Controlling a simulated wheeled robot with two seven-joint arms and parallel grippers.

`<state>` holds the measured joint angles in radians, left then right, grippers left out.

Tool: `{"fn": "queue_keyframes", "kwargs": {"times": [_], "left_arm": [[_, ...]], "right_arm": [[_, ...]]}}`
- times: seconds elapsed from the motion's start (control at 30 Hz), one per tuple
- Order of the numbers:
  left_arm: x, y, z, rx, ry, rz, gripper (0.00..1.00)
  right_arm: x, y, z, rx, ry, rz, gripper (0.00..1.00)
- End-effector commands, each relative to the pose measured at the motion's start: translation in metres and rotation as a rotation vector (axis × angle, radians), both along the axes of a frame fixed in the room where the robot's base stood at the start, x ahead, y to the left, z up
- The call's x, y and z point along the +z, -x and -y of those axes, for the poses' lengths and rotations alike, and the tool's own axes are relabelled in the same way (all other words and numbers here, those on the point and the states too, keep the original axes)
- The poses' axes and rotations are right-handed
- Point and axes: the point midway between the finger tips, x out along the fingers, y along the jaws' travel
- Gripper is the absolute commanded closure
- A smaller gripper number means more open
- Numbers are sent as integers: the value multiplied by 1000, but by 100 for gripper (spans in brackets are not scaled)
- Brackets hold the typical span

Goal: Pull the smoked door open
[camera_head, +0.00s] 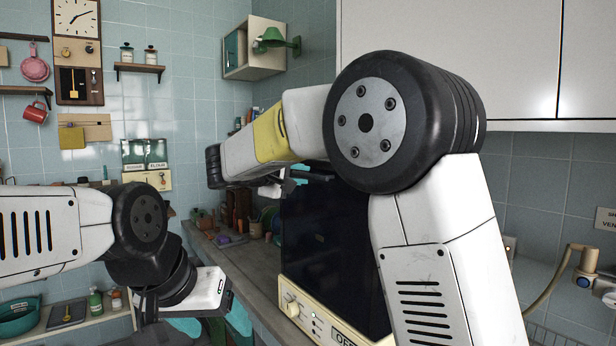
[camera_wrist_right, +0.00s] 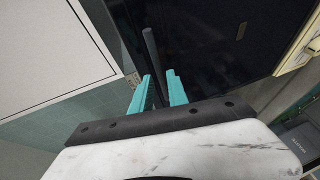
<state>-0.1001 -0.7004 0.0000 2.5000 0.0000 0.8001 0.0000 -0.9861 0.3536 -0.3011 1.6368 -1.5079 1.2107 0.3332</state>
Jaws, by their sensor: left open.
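The smoked door (camera_head: 325,240) is a dark, glossy panel on the front of a cream appliance (camera_head: 300,303). It looks closed in the head view, though my right arm covers part of it. A dark bar handle (camera_wrist_right: 149,50) stands in front of the door in the right wrist view. My right gripper (camera_wrist_right: 160,88) has its teal fingers on either side of this bar. Whether they press on it is unclear. In the head view the right fingers are mostly hidden near the door's top left. My left gripper (camera_head: 238,316) is open, low, left of the appliance and apart from it.
A white cupboard (camera_head: 520,60) hangs above right. A hose with a tap (camera_head: 580,265) is at the right. A low shelf (camera_head: 85,325) holds bottles and a bowl.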

Motion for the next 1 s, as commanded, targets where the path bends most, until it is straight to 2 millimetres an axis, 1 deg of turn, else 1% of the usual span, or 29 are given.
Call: {"fn": "queue_keyframes", "kwargs": {"times": [0.03, 0.1, 0.23, 0.4, 0.6, 0.63, 0.7, 0.73, 1.0], "left_arm": [[0, 0, 0, 0, 0, 0, 31], [0, 0, 0, 0, 0, 0, 31], [0, 0, 0, 0, 0, 0, 31], [0, 0, 0, 0, 0, 0, 31], [0, 0, 0, 0, 0, 0, 31], [0, 0, 0, 0, 0, 0, 31], [0, 0, 0, 0, 0, 0, 31], [0, 0, 0, 0, 0, 0, 31], [0, 0, 0, 0, 0, 0, 31]], "right_arm": [[-2, -8, 6, -4, 0, -1, 80], [-4, -16, 11, -4, 1, -1, 80], [-7, -29, 18, -3, 0, -1, 80], [-8, -35, 22, -1, -1, -2, 80], [-8, -35, 22, 0, -1, -2, 80], [-8, -35, 22, 0, -1, -2, 84], [-8, -35, 22, 0, -1, -2, 98], [-8, -35, 22, 0, -1, -2, 100], [-8, -35, 22, -1, -1, -2, 100]]}}
